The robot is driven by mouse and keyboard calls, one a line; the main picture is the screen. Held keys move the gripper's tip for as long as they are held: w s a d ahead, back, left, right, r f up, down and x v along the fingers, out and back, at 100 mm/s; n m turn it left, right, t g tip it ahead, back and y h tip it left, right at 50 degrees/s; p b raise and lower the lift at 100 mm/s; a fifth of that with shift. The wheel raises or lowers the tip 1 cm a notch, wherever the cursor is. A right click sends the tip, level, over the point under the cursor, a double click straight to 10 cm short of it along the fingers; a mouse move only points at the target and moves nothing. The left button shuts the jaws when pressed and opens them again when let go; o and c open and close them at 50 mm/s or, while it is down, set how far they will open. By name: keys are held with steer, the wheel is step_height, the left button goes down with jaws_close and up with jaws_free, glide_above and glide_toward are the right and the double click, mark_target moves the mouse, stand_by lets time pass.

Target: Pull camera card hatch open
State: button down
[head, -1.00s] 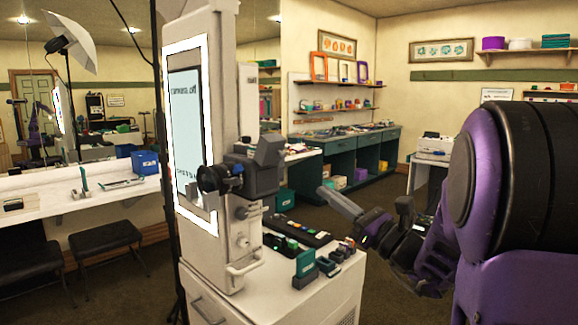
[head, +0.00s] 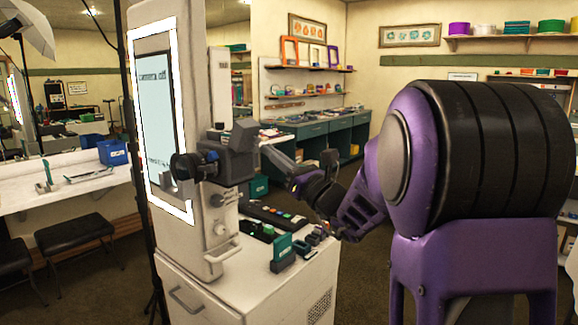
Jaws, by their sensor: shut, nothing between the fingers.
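The dark grey camera (head: 236,158) is mounted on the white booth column, with its round black lens (head: 184,167) facing left. I cannot make out its card hatch at this size or tell how it stands. My gripper (head: 268,153) is just right of the camera, at about its height, pointing left toward it. Its fingers look shut and hold nothing visible. Whether the fingertips touch the camera cannot be told from this view.
A white cabinet (head: 203,296) stands below, with a dark button panel (head: 268,216) and a teal card holder (head: 283,248) on top. A lit screen (head: 155,110) fronts the column. Teal counters (head: 318,136) line the back wall. Open floor lies between.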

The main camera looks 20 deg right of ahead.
mark_target(255, 129)
steer(key=shift+x, duration=0.9)
steer(key=r+g+p, duration=0.1)
steer(key=r+p, duration=0.1)
steer(key=p, duration=0.1)
steer(key=shift+h, duration=0.3)
steer(key=g+p, duration=0.1)
steer(key=p, duration=0.1)
steer(key=r+g+h+p, duration=0.1)
steer(key=p, duration=0.2)
steer(key=shift+w+a+r, duration=0.1)
steer(key=shift+w+r, duration=0.1)
steer(key=shift+w, duration=0.05)
steer(key=shift+w+a+r, duration=0.1)
steer(key=shift+w+r, duration=0.05)
steer(key=shift+r, duration=0.05)
